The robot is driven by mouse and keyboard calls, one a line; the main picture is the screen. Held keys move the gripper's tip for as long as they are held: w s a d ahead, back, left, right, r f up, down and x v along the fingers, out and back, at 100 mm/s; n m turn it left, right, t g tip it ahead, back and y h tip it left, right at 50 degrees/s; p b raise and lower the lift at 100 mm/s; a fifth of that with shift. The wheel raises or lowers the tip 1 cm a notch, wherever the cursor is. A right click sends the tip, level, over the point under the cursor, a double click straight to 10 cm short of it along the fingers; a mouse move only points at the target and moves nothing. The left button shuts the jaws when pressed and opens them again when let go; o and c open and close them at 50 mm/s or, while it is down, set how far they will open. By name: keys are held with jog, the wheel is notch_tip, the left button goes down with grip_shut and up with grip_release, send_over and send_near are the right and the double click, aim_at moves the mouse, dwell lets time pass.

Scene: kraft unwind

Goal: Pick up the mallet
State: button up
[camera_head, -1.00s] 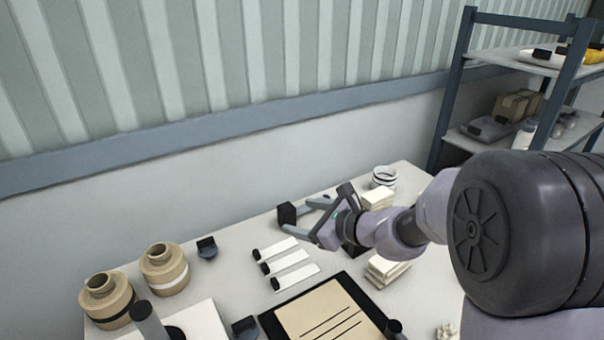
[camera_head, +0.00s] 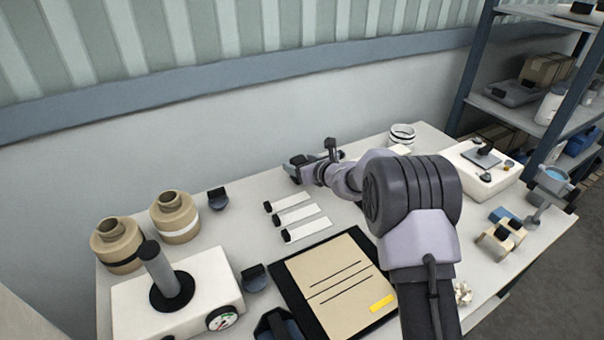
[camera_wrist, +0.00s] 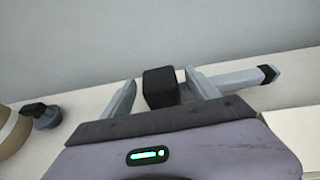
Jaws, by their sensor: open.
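The mallet has a black block head (camera_wrist: 160,88) and a pale grey handle (camera_wrist: 238,79) with a dark end, lying on the table near the wall. In the wrist view, my gripper (camera_wrist: 160,79) is open, with the head between its two fingers. The handle runs off to the right beyond the right finger. I cannot tell whether either finger touches the mallet. In the head view, my gripper (camera_head: 297,172) is at the mallet (camera_head: 297,160), at the table's back edge, and partly hides it.
Three white strips with black ends (camera_head: 300,215) and a clipboard-like board (camera_head: 335,275) lie in front. Tan jars (camera_head: 175,215) and a white gauge box (camera_head: 195,290) stand left. A white roll (camera_head: 402,135) stands right of my gripper. The wall is close behind.

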jog(key=shift+w+a+f, duration=0.15)
jog(key=shift+w+a, duration=0.1)
jog(key=shift+w, duration=0.1)
grip_shut()
